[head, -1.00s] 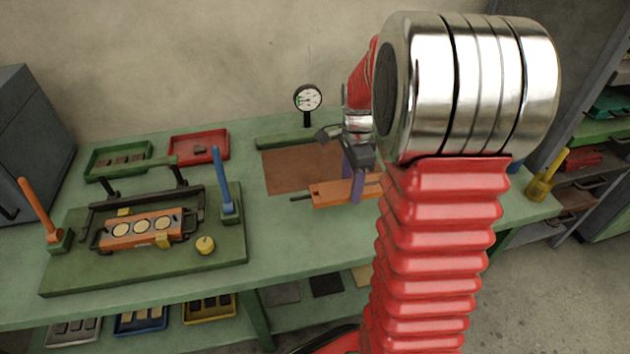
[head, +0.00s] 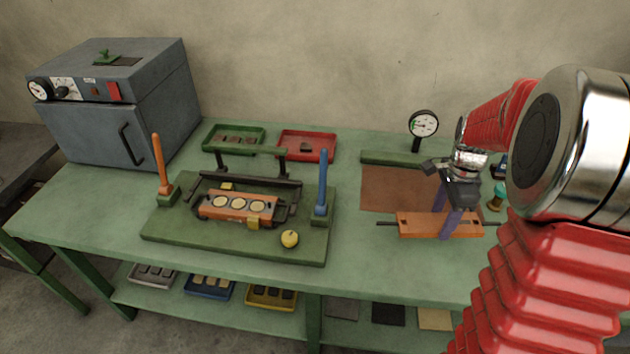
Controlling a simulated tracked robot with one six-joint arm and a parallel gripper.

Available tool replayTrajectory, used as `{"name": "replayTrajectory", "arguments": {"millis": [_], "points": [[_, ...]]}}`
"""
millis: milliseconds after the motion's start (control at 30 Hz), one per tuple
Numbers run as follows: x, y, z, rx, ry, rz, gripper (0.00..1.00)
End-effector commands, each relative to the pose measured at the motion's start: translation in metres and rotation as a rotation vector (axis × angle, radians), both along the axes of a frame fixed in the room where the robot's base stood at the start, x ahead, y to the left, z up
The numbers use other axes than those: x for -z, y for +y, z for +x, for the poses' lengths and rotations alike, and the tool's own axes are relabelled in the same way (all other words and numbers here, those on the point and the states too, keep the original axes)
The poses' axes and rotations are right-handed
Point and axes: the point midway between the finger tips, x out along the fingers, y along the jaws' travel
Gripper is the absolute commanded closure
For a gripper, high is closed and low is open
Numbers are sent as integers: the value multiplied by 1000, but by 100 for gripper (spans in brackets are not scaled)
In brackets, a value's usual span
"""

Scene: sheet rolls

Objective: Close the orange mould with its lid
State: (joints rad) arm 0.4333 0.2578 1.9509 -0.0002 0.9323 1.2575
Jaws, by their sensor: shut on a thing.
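The orange mould (head: 212,210) sits open on the green press base at the left of the bench, with several round pale pieces in its cavities. Its orange lid (head: 413,226) is a flat plate with dark rods at its ends, at the right of the bench by the brown mat. My gripper (head: 446,228) is shut on the lid near its middle, its purple fingers reaching down from above. I cannot tell whether the lid touches the bench. My arm hides part of the scene at the right.
The green base (head: 190,238) carries an orange lever (head: 160,160), a blue lever (head: 322,180), a dark frame around the mould and a yellow knob (head: 290,239). A gauge (head: 423,124) stands behind the brown mat (head: 385,190). Green (head: 208,137) and red (head: 331,146) trays lie behind. Bench between base and lid is clear.

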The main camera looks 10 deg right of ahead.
Motion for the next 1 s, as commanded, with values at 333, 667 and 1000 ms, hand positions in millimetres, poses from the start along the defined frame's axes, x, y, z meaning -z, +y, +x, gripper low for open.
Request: {"name": "replayTrajectory", "arguments": {"millis": [333, 667, 1000], "points": [[5, 56, 43, -516, -1, 0, 98], [11, 121, 78, -1046, -1, 0, 98], [17, 187, 102, -1552, -1, -1, 98]]}}
